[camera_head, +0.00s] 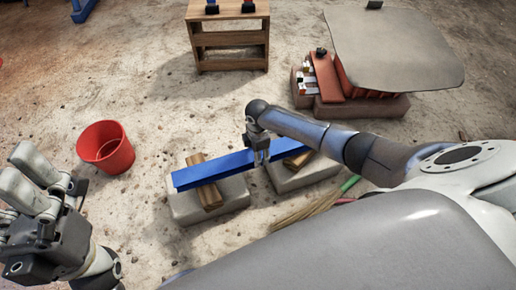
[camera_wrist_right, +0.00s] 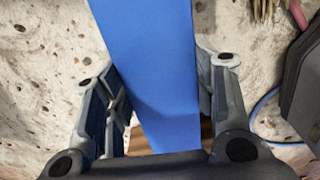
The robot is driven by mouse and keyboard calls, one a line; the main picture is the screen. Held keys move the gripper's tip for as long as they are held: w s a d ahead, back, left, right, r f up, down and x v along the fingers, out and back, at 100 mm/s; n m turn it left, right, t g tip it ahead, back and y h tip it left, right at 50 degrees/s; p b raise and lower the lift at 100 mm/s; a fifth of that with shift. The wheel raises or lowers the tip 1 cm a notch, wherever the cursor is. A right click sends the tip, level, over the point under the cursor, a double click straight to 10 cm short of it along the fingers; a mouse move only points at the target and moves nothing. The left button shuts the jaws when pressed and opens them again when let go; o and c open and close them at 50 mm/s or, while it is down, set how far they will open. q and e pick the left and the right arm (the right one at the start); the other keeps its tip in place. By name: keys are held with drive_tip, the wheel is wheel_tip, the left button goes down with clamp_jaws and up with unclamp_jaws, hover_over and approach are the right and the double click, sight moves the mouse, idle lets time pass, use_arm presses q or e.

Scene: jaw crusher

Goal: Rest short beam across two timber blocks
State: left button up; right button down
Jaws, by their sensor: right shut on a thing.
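The short blue beam (camera_head: 215,168) lies level across the two brown timber blocks, one at the left (camera_head: 209,194) and one at the right (camera_head: 299,160). I cannot tell whether it touches both. Each timber block lies on a grey stone block, left (camera_head: 233,190) and right (camera_head: 316,172). My right gripper (camera_head: 262,157) is shut on the beam near its middle, from above. In the right wrist view the beam (camera_wrist_right: 155,60) runs between the two fingers (camera_wrist_right: 163,110). My left gripper (camera_head: 62,205) is at the left edge, away from the beam; its jaws are unclear.
A red bucket (camera_head: 106,150) stands on the sandy ground at the left. A wooden rack (camera_head: 228,40) stands at the back. A grey sheet (camera_head: 395,50) covers bricks at the back right. A broom (camera_head: 305,207) lies near the right stone block. Ground between bucket and rack is clear.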

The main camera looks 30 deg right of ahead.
drive_tip(key=shift+w, duration=0.1)
idle(0.3)
drive_tip(key=c, duration=0.6)
unclamp_jaws()
drive_tip(key=shift+o, duration=0.4)
drive_tip(key=shift+s+f, duration=0.15)
drive_tip(key=shift+s, duration=0.05)
drive_tip(key=shift+w, duration=0.1)
